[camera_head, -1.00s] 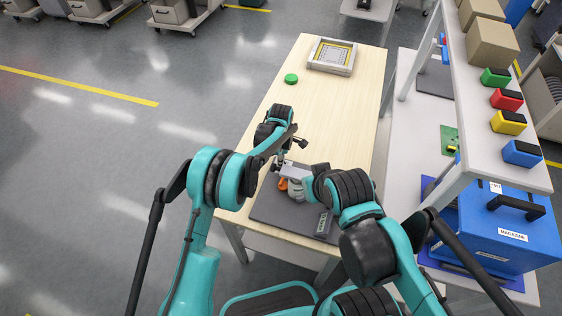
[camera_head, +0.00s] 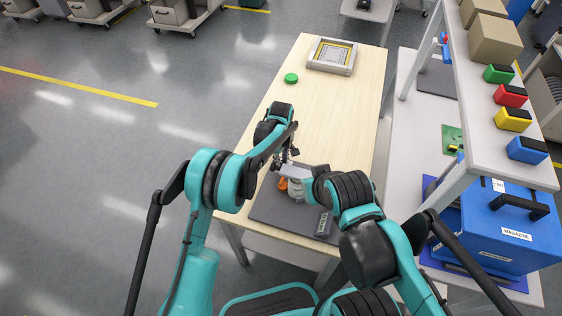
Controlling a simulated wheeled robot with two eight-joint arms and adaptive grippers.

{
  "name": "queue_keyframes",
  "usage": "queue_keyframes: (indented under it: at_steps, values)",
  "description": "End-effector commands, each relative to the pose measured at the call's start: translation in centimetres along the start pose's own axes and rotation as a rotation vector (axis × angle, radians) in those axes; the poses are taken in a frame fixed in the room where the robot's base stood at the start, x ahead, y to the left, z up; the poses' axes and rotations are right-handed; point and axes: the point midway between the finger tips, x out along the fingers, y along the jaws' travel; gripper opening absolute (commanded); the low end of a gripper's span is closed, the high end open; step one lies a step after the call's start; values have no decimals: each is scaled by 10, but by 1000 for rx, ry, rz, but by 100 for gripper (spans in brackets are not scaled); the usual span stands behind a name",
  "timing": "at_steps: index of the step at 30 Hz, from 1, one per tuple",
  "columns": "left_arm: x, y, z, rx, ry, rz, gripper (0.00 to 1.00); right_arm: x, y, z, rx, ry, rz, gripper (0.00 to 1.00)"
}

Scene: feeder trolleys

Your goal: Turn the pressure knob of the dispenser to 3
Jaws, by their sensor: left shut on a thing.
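The dispenser (camera_head: 295,173) shows as a light grey body over a dark mat (camera_head: 268,212) near the front of the wooden table. A small orange part (camera_head: 283,184) and a rounded grey part lie just below it. My left gripper (camera_head: 284,160) is at the far left end of the dispenser, shut on what appears to be its pressure knob. The fingers hide the knob, and its setting cannot be read. My right arm's hand (camera_head: 318,184) is at the dispenser's right side. Its fingers are mostly hidden, so their opening cannot be told.
A green disc (camera_head: 291,78) and a framed tray (camera_head: 331,57) are farther back. The table between is clear. A shelf (camera_head: 462,110) and blue magazine box (camera_head: 508,225) stand right.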

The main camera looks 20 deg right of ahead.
Motion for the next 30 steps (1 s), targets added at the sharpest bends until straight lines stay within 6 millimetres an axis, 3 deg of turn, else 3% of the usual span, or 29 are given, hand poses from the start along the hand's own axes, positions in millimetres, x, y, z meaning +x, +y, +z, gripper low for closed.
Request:
queue_keyframes:
  at_steps: [30]
  values:
    - [0,3,2,964,1,0,0,8,0,6,0,0,0,0]
